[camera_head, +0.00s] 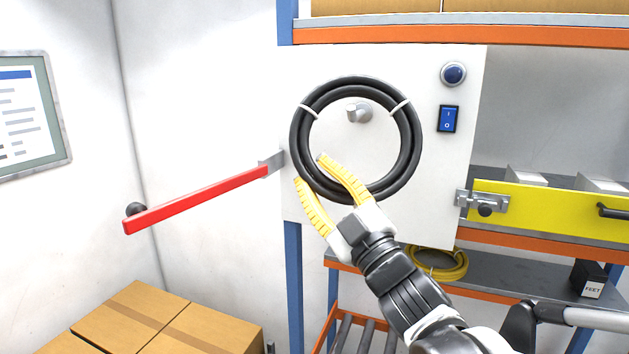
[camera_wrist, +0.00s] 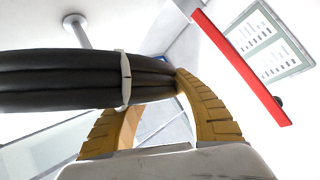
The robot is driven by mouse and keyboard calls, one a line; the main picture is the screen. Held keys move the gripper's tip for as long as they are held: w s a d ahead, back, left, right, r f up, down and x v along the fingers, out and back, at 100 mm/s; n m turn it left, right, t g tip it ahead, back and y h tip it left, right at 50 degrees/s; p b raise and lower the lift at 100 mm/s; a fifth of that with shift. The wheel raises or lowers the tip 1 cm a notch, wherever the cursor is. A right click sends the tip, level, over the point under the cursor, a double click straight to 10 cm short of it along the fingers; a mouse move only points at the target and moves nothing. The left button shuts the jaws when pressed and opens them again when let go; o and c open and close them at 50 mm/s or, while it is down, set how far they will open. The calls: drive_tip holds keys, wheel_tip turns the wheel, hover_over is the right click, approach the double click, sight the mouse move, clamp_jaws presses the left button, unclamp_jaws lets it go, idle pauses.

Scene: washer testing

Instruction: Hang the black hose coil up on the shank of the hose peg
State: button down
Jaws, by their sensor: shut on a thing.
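The black hose coil (camera_head: 411,145) is a ring bound with white ties, held upright in front of the white panel. My gripper (camera_head: 311,168) is shut on its lower left part, one yellow finger outside the ring and one inside. In the wrist view the coil (camera_wrist: 50,82) crosses between the fingers (camera_wrist: 155,100). The grey hose peg (camera_head: 359,112) stands out from the panel and shows through the upper part of the ring's opening. In the wrist view the peg (camera_wrist: 80,34) shows beyond the coil. I cannot tell whether its tip is inside the ring.
A red bar (camera_head: 195,199) juts out left of the panel. A blue button (camera_head: 453,74) and a blue switch (camera_head: 448,119) sit right of the coil. A yellow latched panel (camera_head: 550,208) is farther right. Cardboard boxes (camera_head: 150,320) stand low at left; a yellow coil (camera_head: 440,268) lies on the shelf.

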drive_tip(key=w+d+f+b, duration=0.3)
drive_tip(key=w+b, duration=0.1)
drive_tip(key=w, duration=0.4)
drive_tip(key=shift+w, duration=0.15)
idle(0.9)
drive_tip(key=shift+d+f, duration=0.1)
idle(0.5)
